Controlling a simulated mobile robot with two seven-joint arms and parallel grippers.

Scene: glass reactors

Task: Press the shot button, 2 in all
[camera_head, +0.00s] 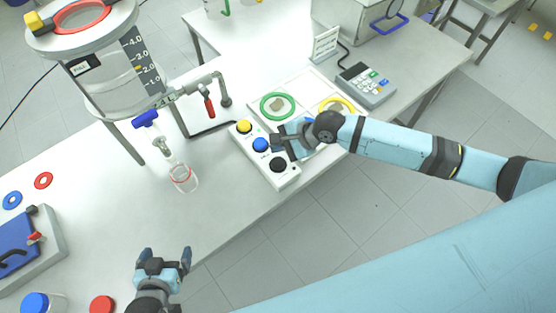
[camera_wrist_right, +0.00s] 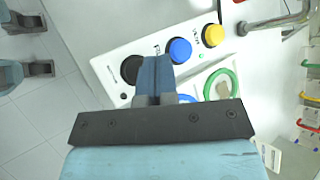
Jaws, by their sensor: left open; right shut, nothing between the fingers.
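A white button box (camera_head: 286,181) lies on the bench with a yellow button (camera_head: 244,127), a blue button (camera_head: 260,145) and a black button (camera_head: 278,164) in a row. In the right wrist view the yellow button (camera_wrist_right: 213,35), blue button (camera_wrist_right: 179,50) and black button (camera_wrist_right: 132,69) all show. Small labels are beside them, too small to read surely. My right gripper (camera_head: 281,150) is shut and empty at the box. Its fingertips (camera_wrist_right: 154,62) appear between the blue and black buttons; I cannot tell whether they touch. My left gripper (camera_head: 166,257) is open and empty by the bench's front edge.
A glass vessel (camera_head: 105,85) on a stand and a small beaker (camera_head: 184,180) stand left of the box. Green (camera_head: 277,107) and yellow rings lie behind my right gripper. A grey keypad device (camera_head: 366,84) is at the back right.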

